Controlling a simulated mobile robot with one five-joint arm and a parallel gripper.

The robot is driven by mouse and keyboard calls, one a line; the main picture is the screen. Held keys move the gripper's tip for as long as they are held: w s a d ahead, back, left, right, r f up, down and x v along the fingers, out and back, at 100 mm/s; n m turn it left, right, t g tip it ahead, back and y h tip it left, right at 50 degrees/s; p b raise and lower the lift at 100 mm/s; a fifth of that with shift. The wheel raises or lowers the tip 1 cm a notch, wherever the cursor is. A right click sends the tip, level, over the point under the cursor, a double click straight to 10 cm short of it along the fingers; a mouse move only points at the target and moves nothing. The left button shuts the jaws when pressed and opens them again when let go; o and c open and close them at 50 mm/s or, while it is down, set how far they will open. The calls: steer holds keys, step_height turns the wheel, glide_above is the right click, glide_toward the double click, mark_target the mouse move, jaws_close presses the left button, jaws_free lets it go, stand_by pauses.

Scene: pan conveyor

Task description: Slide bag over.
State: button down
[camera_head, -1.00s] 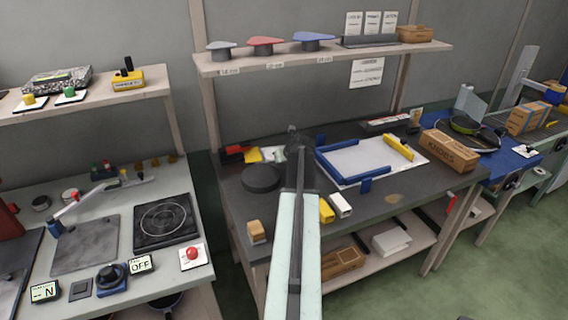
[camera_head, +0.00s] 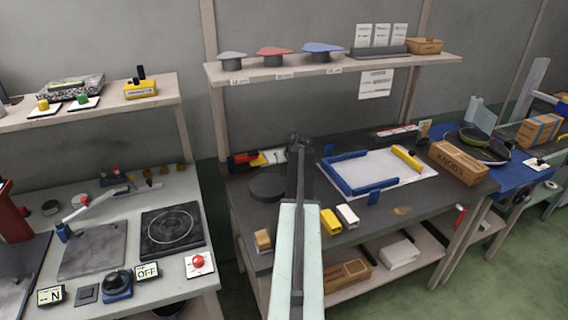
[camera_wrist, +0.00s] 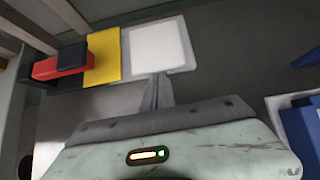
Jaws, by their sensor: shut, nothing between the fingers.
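A flat pale pouch with a white square face, which looks like the bag (camera_wrist: 157,48), lies on the dark worktop in the wrist view. In the head view a pale sliver of it (camera_head: 275,156) shows beside my gripper (camera_head: 294,135), which hides the rest. My gripper's fingers are together and empty in the wrist view (camera_wrist: 158,78). Their tips are at the near edge of the bag; I cannot tell whether they touch it. A yellow card (camera_wrist: 103,57) lies directly left of the bag, with a red and black item (camera_wrist: 57,63) beyond it.
A round dark disc (camera_head: 268,187) lies left of my arm. A blue-railed white board (camera_head: 385,172) is to the right. Yellow (camera_head: 331,221) and white (camera_head: 348,216) blocks stand near the front edge. A shelf (camera_head: 300,76) hangs above the back of the bench.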

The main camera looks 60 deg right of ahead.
steer(key=shift+s+a, duration=0.1)
steer(key=shift+s+a, duration=1.2)
steer(key=shift+s, duration=0.05)
steer(key=p+v, duration=0.7)
steer(key=v, duration=0.3)
steer(key=shift+s, duration=0.35)
steer(key=shift+d, duration=0.15)
